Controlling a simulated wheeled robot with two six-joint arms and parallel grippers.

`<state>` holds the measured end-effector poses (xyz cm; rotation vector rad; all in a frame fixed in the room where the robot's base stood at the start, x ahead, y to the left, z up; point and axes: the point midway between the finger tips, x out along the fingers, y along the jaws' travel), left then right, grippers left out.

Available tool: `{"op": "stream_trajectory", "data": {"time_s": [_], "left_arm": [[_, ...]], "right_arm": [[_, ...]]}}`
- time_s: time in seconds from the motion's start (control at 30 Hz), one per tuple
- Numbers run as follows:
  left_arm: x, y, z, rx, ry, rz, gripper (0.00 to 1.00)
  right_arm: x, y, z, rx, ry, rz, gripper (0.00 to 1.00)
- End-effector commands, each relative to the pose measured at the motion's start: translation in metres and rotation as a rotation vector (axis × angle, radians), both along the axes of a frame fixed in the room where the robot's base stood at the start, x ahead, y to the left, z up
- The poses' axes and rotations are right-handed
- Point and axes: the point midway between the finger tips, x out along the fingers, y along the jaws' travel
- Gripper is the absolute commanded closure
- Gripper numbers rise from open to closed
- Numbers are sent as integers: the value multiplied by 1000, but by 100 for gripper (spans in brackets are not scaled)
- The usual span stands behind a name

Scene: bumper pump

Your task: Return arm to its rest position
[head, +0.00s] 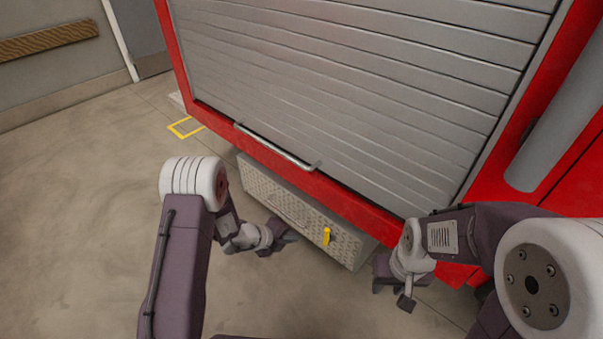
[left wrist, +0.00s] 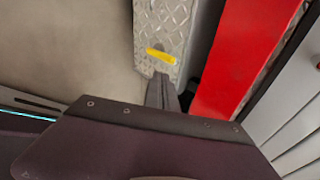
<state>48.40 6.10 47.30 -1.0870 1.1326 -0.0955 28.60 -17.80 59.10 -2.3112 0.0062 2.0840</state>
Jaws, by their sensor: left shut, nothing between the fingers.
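My left arm comes in from the left in the head view, bent at a white elbow joint. Its gripper (head: 286,236) hangs in front of the diamond-plate bumper box (head: 290,208), below the red vehicle body. In the left wrist view the left gripper's fingers (left wrist: 162,92) are shut with nothing between them. They point toward the bumper plate (left wrist: 160,25), near its yellow latch (left wrist: 161,56); whether they touch is unclear. My right gripper (head: 390,280) hangs near the right end of the bumper; its finger gap cannot be made out.
A closed grey roller shutter (head: 330,90) with a bar handle (head: 275,147) fills the red vehicle's side (head: 330,195). The yellow latch also shows in the head view (head: 326,236). Open concrete floor (head: 80,200) lies to the left, with a yellow floor marking (head: 180,127).

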Motion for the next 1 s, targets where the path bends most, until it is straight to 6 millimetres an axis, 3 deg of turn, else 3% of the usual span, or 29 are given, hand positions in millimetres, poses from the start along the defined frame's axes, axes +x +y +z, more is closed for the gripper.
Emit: {"op": "stream_trajectory", "data": {"time_s": [0.17,0.27,0.3,0.37,0.43,0.57,0.7,0.8,0.93,0.97,1.0], "left_arm": [[7,-2,12,1,-27,-5,100],[25,-5,53,3,-117,-15,100],[26,-10,77,10,-163,-50,100],[13,-22,108,46,-228,-173,100],[-17,-32,132,148,-324,-405,100],[-83,-30,149,415,-541,-932,100],[-148,7,143,732,-802,-1623,100],[-176,41,136,884,-959,-2100,100],[-196,81,126,945,-1129,-2672,100],[-200,90,123,-909,1143,2742,100],[-203,101,120,-787,1079,2617,100]], "right_arm": [[0,0,0,0,0,0,65],[0,0,0,0,0,0,65],[0,0,0,0,0,0,65],[0,0,0,0,0,0,65],[0,0,0,0,0,0,65],[0,0,0,0,0,0,65],[0,0,0,0,0,0,65],[0,0,0,0,0,0,65],[0,0,0,0,0,0,65],[0,0,0,0,0,0,65],[0,0,0,0,0,0,65]]}}
